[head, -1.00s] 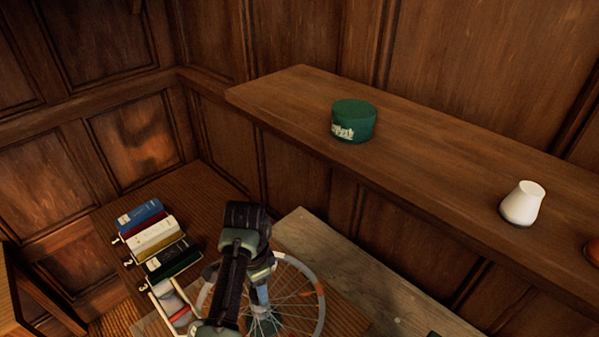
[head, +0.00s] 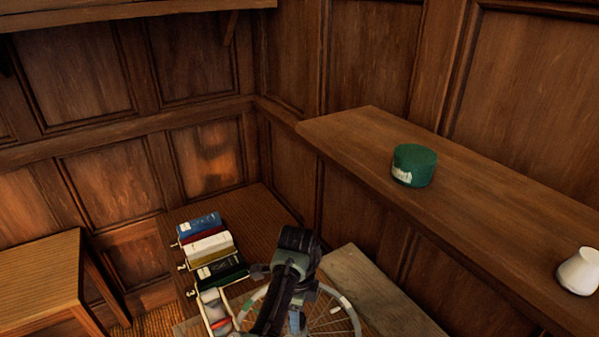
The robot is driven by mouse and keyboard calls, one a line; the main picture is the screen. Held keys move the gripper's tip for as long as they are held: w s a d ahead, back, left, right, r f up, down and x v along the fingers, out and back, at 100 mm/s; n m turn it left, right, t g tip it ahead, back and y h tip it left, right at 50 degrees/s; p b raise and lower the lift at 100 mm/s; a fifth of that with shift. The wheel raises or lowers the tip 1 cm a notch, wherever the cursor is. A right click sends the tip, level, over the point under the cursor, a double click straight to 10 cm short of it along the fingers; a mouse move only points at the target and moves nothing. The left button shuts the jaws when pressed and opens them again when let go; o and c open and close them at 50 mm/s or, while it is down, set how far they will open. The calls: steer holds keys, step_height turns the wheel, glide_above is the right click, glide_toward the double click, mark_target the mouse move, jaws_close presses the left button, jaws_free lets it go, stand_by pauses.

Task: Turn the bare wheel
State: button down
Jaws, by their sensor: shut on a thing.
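The bare wheel (head: 354,316), a thin pale rim with spokes and no tyre, shows at the bottom edge of the head view. Its lower part is cut off, and my arm covers its left and middle. My gripper (head: 295,320) points down at the wheel, low in the picture. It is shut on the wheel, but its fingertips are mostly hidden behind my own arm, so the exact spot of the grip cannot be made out.
A wooden shelf (head: 470,215) with a green round box (head: 413,166) and a white vase (head: 579,271) runs above right. A small table (head: 40,275) is at left.

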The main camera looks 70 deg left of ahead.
steer(key=shift+w, duration=0.1)
stand_by(0.3)
steer(key=shift+c, duration=1.5)
jaws_free()
steer(key=shift+r, duration=0.1)
step_height(320, 180, up, 13)
steer(key=p, duration=0.2)
